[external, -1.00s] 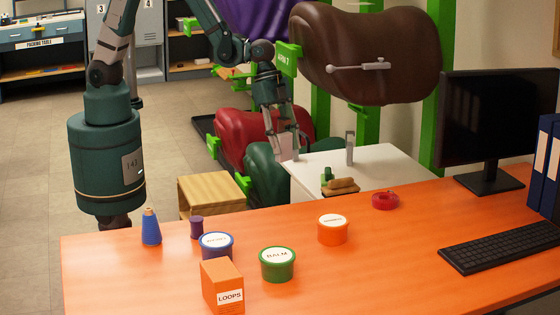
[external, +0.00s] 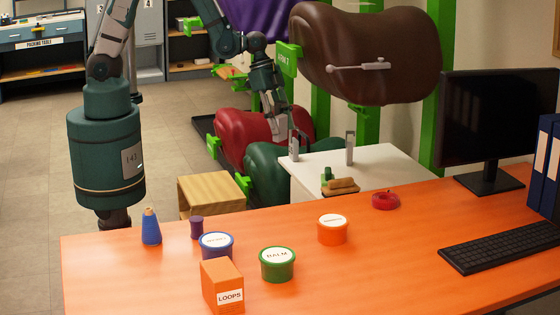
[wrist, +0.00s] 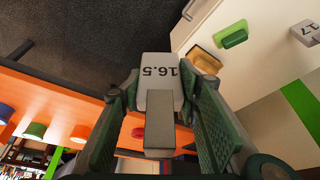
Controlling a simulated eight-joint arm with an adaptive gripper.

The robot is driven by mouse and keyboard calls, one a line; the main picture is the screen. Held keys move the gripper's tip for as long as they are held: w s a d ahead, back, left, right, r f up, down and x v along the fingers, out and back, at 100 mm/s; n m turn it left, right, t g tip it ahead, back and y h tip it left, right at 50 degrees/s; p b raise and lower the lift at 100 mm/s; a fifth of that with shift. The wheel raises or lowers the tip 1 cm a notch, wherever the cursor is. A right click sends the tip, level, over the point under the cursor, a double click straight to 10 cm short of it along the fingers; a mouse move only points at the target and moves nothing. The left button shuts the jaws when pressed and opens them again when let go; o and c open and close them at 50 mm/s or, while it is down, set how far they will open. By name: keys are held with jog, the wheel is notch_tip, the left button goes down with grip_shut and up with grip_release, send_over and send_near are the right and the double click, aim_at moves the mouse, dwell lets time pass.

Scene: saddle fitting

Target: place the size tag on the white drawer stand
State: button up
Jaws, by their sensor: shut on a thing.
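My gripper (external: 284,128) is shut on the size tag (external: 294,148), a small grey piece. In the wrist view the tag (wrist: 160,78) reads 16.5, upside down, between the two green-padded fingers (wrist: 160,98), with a grey block below. The white drawer stand (external: 385,165) has its top behind the orange desk. The held tag is at the stand's back left corner in the external view; whether it touches the top cannot be told. In the wrist view the stand's pale top (wrist: 265,70) lies to the right of the tag.
Another grey tag (external: 350,148) stands upright on the stand; the wrist view shows its 17 (wrist: 306,33). A wooden brush (external: 342,186) and a green item (external: 327,174) lie near the front. A green saddle (external: 262,168) is left of the stand. Its right part is clear.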

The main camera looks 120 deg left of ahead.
jog(key=s+a+f+b, duration=0.1)
jog(key=s+a+f, duration=0.3)
jog(key=s+a, duration=0.8)
jog(key=m+g+h+b, duration=0.1)
jog(key=m+h+b, duration=0.1)
jog(key=m+b, duration=0.5)
send_over(309, 175)
jog(key=b, duration=0.1)
notch_tip(309, 175, down, 8)
jog(key=shift+a+f+n, duration=0.15)
jog(key=shift+a+n, duration=0.05)
jog(key=shift+n, duration=0.1)
jog(key=shift+s, duration=0.1)
jog(key=shift+f, duration=0.1)
jog(key=shift+f+b, duration=1)
jog(key=shift+f, duration=2)
jog(key=shift+f+b, duration=0.55)
jog(key=shift+f, duration=1.35)
jog(key=shift+f, duration=0.2)
